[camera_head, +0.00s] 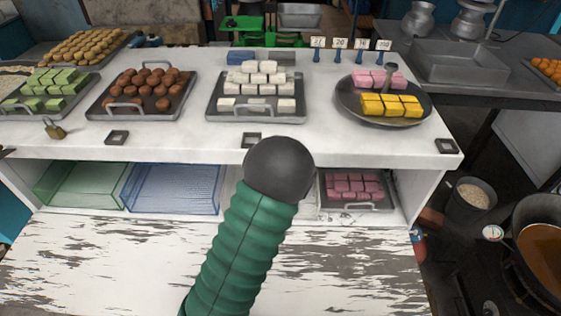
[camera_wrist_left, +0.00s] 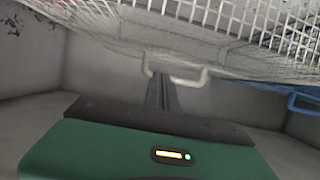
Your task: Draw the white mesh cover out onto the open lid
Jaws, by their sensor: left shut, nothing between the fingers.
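The white mesh cover (camera_wrist_left: 225,22) fills the top of the left wrist view, with a white loop handle (camera_wrist_left: 188,82) hanging at its near edge. My left gripper (camera_wrist_left: 161,76) is shut and empty. Its dark fingertips are right at the handle's left part; I cannot tell whether they touch it. In the head view a green arm of mine with a dark round end reaches over the shelf front and hides the gripper and most of the cover. The open lid (camera_head: 130,262) is a worn white board in front of the shelf, bare apart from the arm over it. My right gripper is not seen.
On the shelf stand a green clear bin (camera_head: 80,187), a blue clear bin (camera_head: 172,189) and a tray of pink sweets (camera_head: 352,205). A blue handle (camera_wrist_left: 304,102) shows at the right of the wrist view. Trays of sweets stand on the white counter (camera_head: 190,137) above.

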